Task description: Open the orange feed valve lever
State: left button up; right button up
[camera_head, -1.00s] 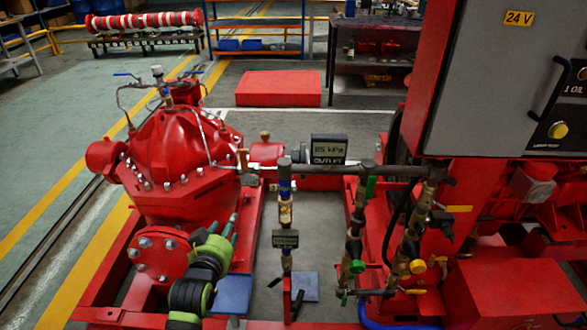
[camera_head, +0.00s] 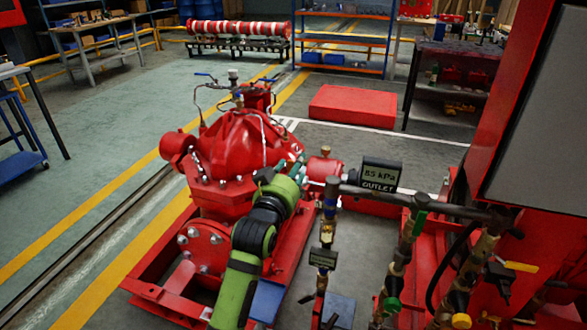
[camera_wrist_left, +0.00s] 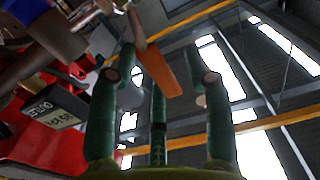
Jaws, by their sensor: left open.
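The orange lever (camera_wrist_left: 158,72) shows in the left wrist view, hanging down from a metal valve stem at the top. My left gripper (camera_wrist_left: 160,82) is open, its dark green fingers on either side of the lever and one finger below or behind it. I cannot tell whether any finger touches it. In the head view my left gripper (camera_head: 297,176) is at the left end of the grey pipe (camera_head: 375,190), beside the red pump, and mostly hides the lever there. My right gripper is in neither view.
The "85 kPa OUTLET" display (camera_head: 381,174) stands just right of the gripper. A second small display (camera_head: 323,258) sits on a vertical pipe below. The red pump (camera_head: 240,150) is close on the left. Valves with green and yellow handles (camera_head: 521,266) stand at right.

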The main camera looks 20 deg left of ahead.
pick_arm(q)
grip_shut()
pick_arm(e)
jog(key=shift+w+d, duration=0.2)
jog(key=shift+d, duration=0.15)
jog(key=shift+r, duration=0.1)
